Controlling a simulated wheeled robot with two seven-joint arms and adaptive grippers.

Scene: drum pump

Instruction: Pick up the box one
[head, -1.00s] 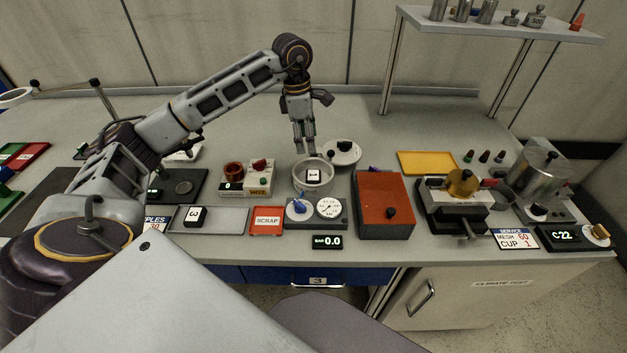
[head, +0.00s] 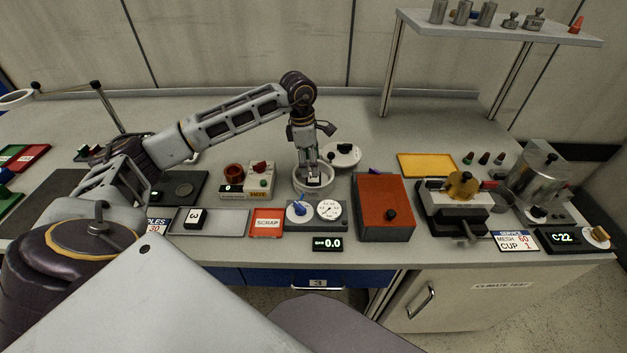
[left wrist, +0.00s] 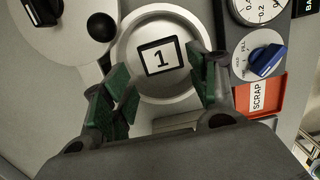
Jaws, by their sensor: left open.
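Box one is a small black box with a white top marked 1 (left wrist: 160,56). It lies inside a round, light metal cup (left wrist: 133,88). In the head view the cup (head: 299,186) stands mid-bench, and the box (head: 313,181) is partly hidden behind my fingers. My left gripper (head: 309,168) points down into the cup from above. In the left wrist view its green-padded fingers (left wrist: 166,86) are spread apart, with the box seen between and beyond them. I cannot tell whether a finger touches the cup. My right gripper is not in view.
A round lid with a black knob (head: 342,153) lies behind the cup. A dial panel (head: 316,211) and the red SCRAP tray (head: 266,222) are in front. An orange-topped box (head: 383,199) stands right. Box 3 (head: 193,218) sits in a grey tray (head: 232,222) at left.

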